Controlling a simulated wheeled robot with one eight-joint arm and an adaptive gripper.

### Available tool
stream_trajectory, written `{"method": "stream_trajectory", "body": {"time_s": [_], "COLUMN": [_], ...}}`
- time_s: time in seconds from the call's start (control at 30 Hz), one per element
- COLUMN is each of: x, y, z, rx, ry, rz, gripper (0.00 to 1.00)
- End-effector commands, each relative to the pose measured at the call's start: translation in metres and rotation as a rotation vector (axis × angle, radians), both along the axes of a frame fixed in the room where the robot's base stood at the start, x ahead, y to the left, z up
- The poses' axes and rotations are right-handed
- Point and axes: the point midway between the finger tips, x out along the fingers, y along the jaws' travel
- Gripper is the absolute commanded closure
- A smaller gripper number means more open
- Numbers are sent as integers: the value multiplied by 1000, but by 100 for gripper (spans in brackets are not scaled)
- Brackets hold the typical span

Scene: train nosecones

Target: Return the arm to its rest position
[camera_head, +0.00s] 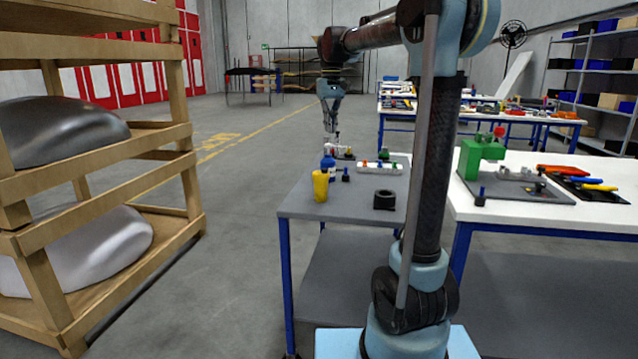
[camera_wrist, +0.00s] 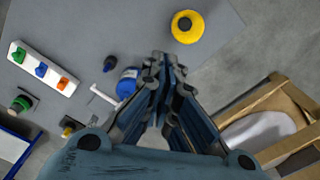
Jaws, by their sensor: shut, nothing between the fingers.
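My arm stands in front of the grey table in the head view, bent over with its end hanging above the table's far left part. My gripper (camera_head: 331,134) points down there. In the wrist view my gripper (camera_wrist: 166,62) is shut, with its fingertips together and nothing between them. Below it on the grey table (camera_wrist: 90,25) are a blue bottle (camera_wrist: 128,82), a yellow cylinder (camera_wrist: 187,26) and a white rack with green, blue and orange pieces (camera_wrist: 45,68).
The wooden rack (camera_head: 95,215) with nosecones stands at the left. A white table (camera_head: 590,215) with a green device (camera_head: 478,156) and tools is at the right. Open floor (camera_head: 235,240) lies between the rack and the grey table.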

Motion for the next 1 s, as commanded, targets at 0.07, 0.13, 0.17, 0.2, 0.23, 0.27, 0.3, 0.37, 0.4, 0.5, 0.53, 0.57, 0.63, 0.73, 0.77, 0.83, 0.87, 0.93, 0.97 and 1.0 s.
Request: {"method": "stream_trajectory", "body": {"time_s": [0.07,0.13,0.17,0.2,0.23,0.27,0.3,0.37,0.4,0.5,0.53,0.57,0.63,0.73,0.77,0.83,0.87,0.93,0.97,1.0], "x": [-9,-16,-19,-23,-27,-30,-34,-41,-46,-61,-67,-72,-88,-114,-122,-141,-149,-167,-175,-186], "y": [-4,-4,-5,-6,-7,-8,-11,-15,-19,-28,-32,-36,-46,-62,-66,-76,-80,-89,-93,-98], "z": [-3,-6,-7,-8,-9,-9,-11,-14,-16,-22,-25,-28,-36,-51,-56,-68,-74,-87,-93,-101], "rx": [1,2,2,2,3,3,4,4,5,8,8,8,10,13,14,16,16,17,19,19], "ry": [-3,-6,-7,-10,-12,-14,-16,-20,-22,-29,-32,-35,-42,-57,-61,-70,-74,-84,-89,-94], "rz": [-4,-4,-4,-6,-7,-9,-12,-17,-21,-33,-38,-43,-57,-80,-87,-103,-110,-126,-132,-141], "gripper": [100,100,100,100,100,100,100,100,100,100,100,100,100,100,100,100,100,100,100,100]}}
